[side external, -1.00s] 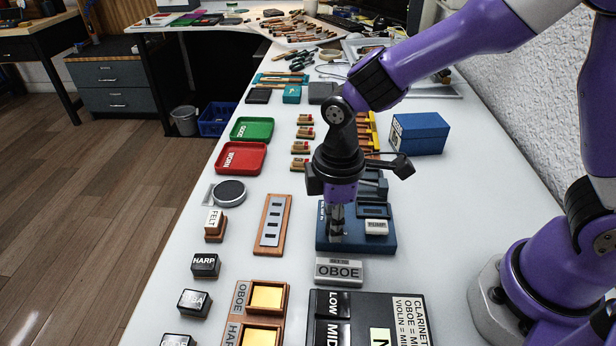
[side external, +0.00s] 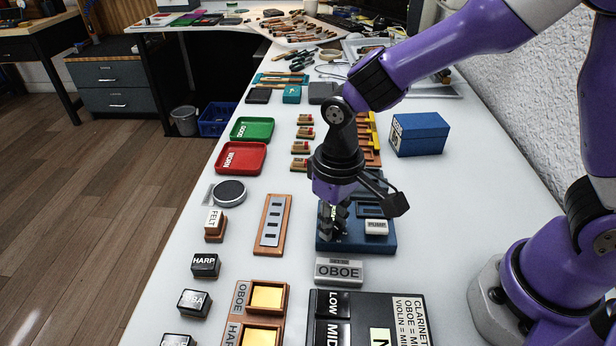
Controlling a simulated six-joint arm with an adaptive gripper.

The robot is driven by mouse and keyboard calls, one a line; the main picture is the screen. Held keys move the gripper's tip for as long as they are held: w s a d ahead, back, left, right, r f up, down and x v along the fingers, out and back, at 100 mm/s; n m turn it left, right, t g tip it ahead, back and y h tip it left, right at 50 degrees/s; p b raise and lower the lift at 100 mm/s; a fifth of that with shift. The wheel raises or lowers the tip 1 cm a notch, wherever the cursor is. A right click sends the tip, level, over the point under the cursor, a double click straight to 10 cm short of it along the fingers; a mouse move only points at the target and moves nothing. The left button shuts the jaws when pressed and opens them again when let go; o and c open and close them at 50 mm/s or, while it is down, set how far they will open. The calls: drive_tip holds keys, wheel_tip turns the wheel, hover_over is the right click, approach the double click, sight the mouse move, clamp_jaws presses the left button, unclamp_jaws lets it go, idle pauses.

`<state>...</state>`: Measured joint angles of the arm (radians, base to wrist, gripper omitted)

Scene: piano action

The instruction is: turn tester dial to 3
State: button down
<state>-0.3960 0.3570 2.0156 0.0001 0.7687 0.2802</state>
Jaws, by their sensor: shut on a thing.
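The blue tester (side external: 382,243) lies on the white bench, with a small white label block (side external: 376,227) on its right part. My gripper (side external: 333,232) points down over the tester's left part, with its fingers shut on the tester dial. The fingers and wrist hide the dial, so its pointer and the number it stands at cannot be read.
A grey OBOE block (side external: 339,271) stands just in front of the tester, and a black panel (side external: 400,305) lies nearer. A wooden strip with a metal plate (side external: 271,222) lies to the left. A blue box (side external: 419,134) stands behind right. Bench to the right is clear.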

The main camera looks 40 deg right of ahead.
drive_tip(key=shift+m, duration=0.6)
drive_tip(key=c, duration=0.7)
unclamp_jaws()
wheel_tip(320, 180, up, 12)
